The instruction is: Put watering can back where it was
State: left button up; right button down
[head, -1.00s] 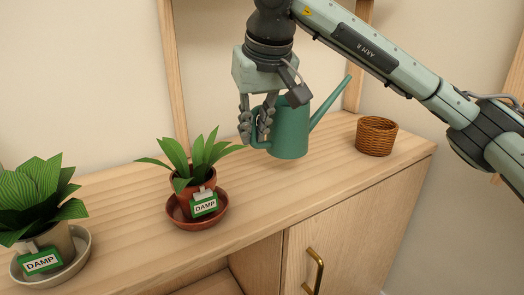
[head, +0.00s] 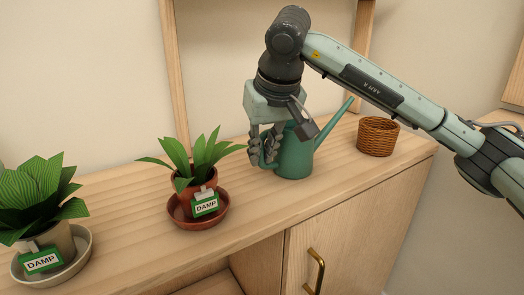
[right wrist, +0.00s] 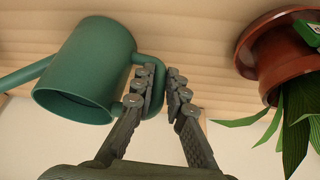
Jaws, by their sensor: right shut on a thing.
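The green watering can (head: 296,158) is upright at the cabinet top, right of the middle plant, its spout pointing up and right. Its base is at or just above the wood; I cannot tell if it touches. My right gripper (head: 262,157) is shut on the can's handle from the left side. In the right wrist view the can (right wrist: 88,65) appears upside down, with its loop handle at the fingers (right wrist: 165,82). My left gripper is not in view.
A potted plant (head: 197,162) in a terracotta saucer stands left of the can, tagged DAMP. Another DAMP-tagged plant (head: 42,195) is at the far left. A wicker basket (head: 377,137) stands on the right. Cabinet top (head: 250,210) is bare in front of the can.

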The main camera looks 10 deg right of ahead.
jog(key=c, duration=1.5)
grip_release()
jog(key=shift+c, duration=0.2)
jog(key=v, duration=1.2)
jog(key=shift+p, duration=0.3)
jog(key=shift+r, duration=0.1)
